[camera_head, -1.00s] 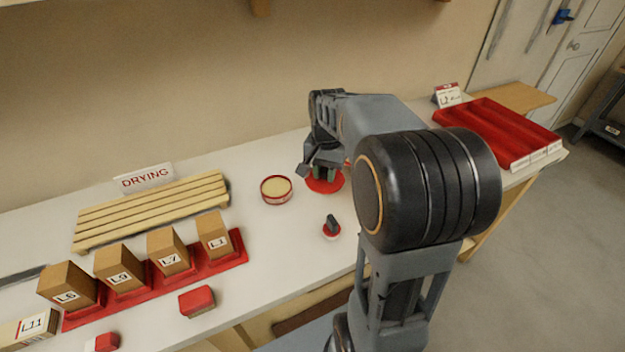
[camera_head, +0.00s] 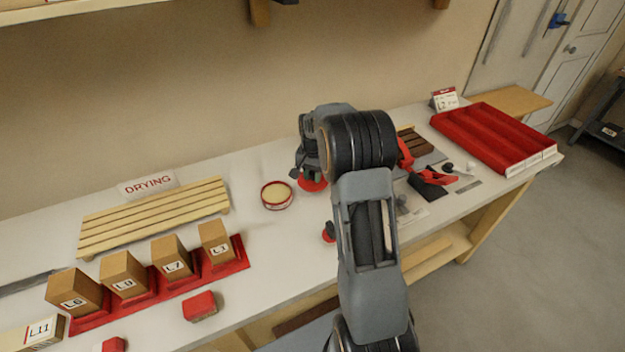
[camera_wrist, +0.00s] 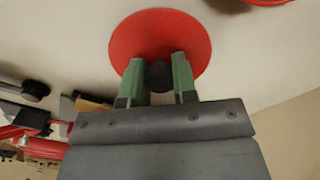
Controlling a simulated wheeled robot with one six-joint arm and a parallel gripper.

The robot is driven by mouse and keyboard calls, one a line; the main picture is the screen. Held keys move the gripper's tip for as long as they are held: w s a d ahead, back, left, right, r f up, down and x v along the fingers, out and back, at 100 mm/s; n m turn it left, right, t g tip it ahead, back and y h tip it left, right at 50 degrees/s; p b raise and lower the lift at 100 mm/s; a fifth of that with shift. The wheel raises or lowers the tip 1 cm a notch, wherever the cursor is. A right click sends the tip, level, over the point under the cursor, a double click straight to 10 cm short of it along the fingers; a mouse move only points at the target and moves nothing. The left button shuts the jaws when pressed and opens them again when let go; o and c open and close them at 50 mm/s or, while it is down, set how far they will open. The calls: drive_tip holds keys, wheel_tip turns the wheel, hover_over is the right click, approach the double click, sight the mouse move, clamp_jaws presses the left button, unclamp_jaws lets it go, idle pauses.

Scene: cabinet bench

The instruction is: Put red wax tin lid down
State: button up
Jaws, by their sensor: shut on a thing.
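The red round lid (camera_wrist: 190,35) fills the upper middle of the wrist view. Its dark knob (camera_wrist: 159,75) sits between the green fingertips of my gripper (camera_wrist: 160,78), which is shut on it. In the head view the lid (camera_head: 312,185) shows as a red disc under my gripper (camera_head: 311,174), partly hidden by the fingers. The open red tin with pale yellow wax (camera_head: 277,195) stands on the bench just left of the lid, apart from it. I cannot tell whether the lid touches the bench or hangs just above it.
A slatted drying rack (camera_head: 155,217) lies at the left behind several brown blocks in a red holder (camera_head: 205,276). A small red-topped block (camera_head: 200,306) lies in front. A red tray (camera_head: 495,137) stands at the right. White bench (camera_head: 262,235) is clear in front of the tin.

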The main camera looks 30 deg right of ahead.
sight(313, 179)
drive_tip(key=shift+f, duration=1.25)
drive_tip(key=shift+f, duration=0.1)
drive_tip(key=shift+f, duration=0.15)
drive_tip(key=o, duration=0.9)
